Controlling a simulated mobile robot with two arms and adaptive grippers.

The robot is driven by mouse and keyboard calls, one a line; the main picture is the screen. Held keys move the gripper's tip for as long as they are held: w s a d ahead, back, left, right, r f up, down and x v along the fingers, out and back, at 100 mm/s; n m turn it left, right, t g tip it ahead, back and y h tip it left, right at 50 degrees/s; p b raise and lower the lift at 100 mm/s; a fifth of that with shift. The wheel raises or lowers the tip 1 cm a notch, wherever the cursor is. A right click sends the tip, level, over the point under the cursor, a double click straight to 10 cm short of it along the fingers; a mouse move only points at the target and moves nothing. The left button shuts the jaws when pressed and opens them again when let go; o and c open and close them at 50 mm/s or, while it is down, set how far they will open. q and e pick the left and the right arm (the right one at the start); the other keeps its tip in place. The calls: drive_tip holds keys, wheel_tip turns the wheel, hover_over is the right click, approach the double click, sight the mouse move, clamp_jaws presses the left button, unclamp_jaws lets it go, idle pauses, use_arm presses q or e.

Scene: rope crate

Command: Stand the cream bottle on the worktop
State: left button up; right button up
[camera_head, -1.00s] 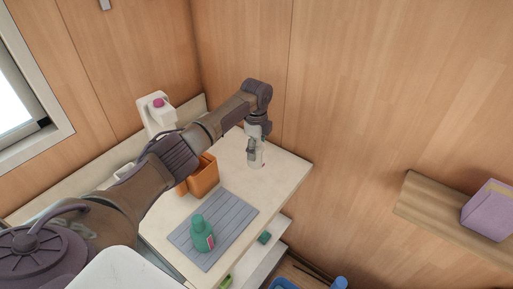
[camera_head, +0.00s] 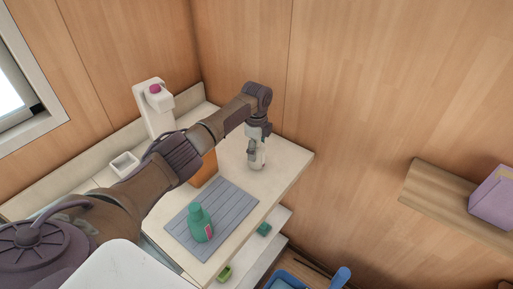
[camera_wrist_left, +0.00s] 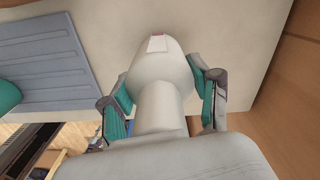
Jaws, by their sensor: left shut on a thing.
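The cream bottle (camera_head: 259,158) is at the far right part of the worktop (camera_head: 295,163), near the wooden wall. My left gripper (camera_head: 256,152) comes down on it from above and is shut on it. In the left wrist view the bottle (camera_wrist_left: 160,85) sits between the two teal-padded fingers of the gripper (camera_wrist_left: 163,100), with a small pink and white label at its far end. It looks upright in the head view. I cannot tell whether its base touches the worktop. My right gripper is not in view.
An orange container (camera_head: 207,168) is partly hidden behind my arm. A white dispenser-like object (camera_head: 156,112) stands at the back. A shelf (camera_head: 440,197) with a purple box (camera_head: 494,198) is at right.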

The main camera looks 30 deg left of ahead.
use_arm(q)
drive_tip(key=shift+f+b, duration=0.35)
drive_tip(key=shift+f, duration=0.15)
idle(0.4)
drive_tip(key=o, duration=1.2)
wheel_tip(320, 180, up, 12)
drive_tip(key=shift+r, duration=0.1)
